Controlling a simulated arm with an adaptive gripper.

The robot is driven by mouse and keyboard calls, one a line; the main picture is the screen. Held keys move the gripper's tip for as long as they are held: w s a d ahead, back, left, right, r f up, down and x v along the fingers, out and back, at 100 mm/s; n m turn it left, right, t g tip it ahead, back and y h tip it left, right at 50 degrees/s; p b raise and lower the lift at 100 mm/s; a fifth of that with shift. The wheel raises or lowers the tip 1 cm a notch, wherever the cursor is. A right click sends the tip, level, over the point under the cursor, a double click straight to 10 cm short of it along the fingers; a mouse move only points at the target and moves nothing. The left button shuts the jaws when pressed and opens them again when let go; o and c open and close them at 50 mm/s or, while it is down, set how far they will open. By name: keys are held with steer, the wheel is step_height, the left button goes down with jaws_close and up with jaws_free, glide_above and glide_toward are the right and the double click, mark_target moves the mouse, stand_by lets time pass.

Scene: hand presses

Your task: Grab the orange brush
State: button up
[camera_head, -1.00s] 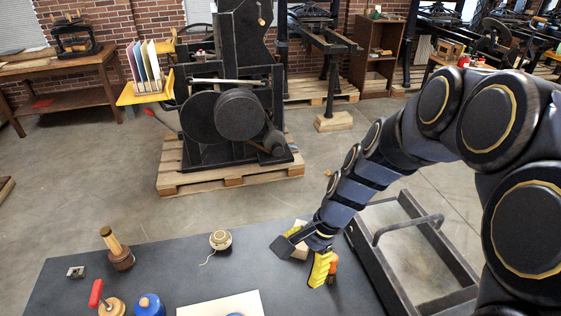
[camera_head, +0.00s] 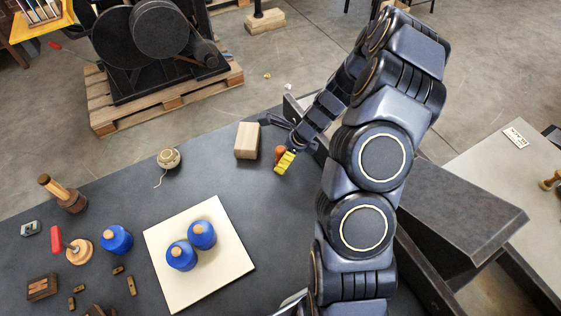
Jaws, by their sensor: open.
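The orange brush (camera_head: 280,152) stands near the far right edge of the dark table. The lower part of the brush is hidden.
A wooden block (camera_head: 246,140) stands just left of my gripper. A ball of twine (camera_head: 169,158) lies farther left. A cream board (camera_head: 190,290) carries two blue-based knobs (camera_head: 202,235). A metal frame (camera_head: 440,215) borders the table's right side.

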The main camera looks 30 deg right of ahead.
steer(key=x, duration=0.3)
steer(key=shift+s+a+f, duration=0.1)
steer(key=shift+s+f, duration=0.1)
steer(key=shift+f, duration=0.15)
jaws_close()
